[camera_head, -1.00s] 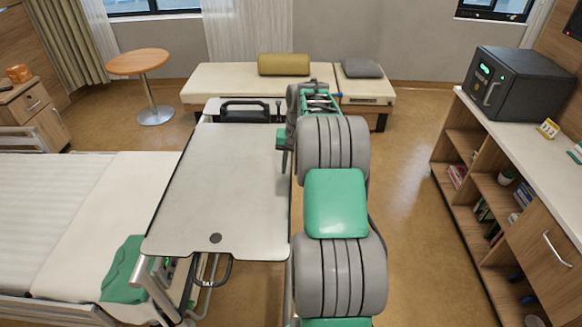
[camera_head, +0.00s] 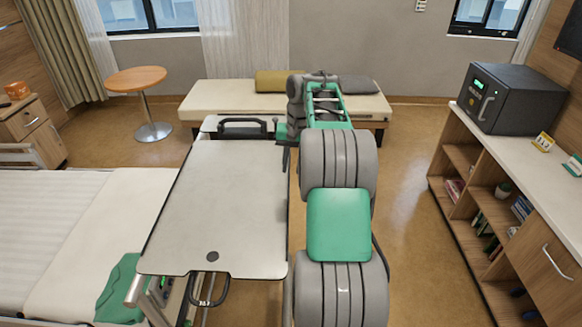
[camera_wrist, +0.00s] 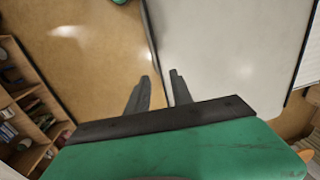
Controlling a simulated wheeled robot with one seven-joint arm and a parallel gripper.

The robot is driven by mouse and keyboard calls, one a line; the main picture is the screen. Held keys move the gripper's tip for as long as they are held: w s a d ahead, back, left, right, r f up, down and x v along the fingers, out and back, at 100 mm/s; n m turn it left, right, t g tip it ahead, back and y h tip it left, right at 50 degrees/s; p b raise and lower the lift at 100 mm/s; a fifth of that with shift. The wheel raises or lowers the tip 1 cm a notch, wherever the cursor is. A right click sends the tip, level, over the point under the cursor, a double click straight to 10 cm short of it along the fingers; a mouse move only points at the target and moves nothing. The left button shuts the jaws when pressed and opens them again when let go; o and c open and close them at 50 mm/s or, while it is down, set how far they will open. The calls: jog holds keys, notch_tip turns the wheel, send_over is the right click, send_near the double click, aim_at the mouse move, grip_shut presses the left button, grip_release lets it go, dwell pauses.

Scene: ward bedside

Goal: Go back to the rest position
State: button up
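My gripper (camera_wrist: 160,75) shows in the wrist view with its two dark fingers apart and nothing between them.
The bed (camera_head: 70,215) is at left. A couch (camera_head: 215,103) with cushions stands behind. At right, a shelf unit (camera_head: 515,165) carries a dark safe-like box (camera_head: 510,98). A round wooden table (camera_head: 136,79) stands at the back left. Floor between arm and shelf is clear.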

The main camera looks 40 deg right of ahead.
jog(key=s+a+r+n+t, duration=0.1)
jog(key=s+a+r+n, duration=0.15)
jog(key=a, duration=0.75)
jog(key=s+a+r+n+t, duration=0.1)
jog(key=s+a+r, duration=0.25)
jog(key=a, duration=0.65)
jog(key=s+a+f+n, duration=0.1)
jog(key=s+a+n, duration=0.1)
jog(key=s+a, duration=0.2)
jog(key=s+a+f+n+t+h, duration=0.1)
jog(key=s+a, duration=0.3)
jog(key=s, duration=0.5)
jog(key=shift+a+f+n, duration=0.35)
jog(key=shift+f+n, duration=0.1)
jog(key=shift+f, duration=0.3)
jog(key=shift+c, duration=0.4)
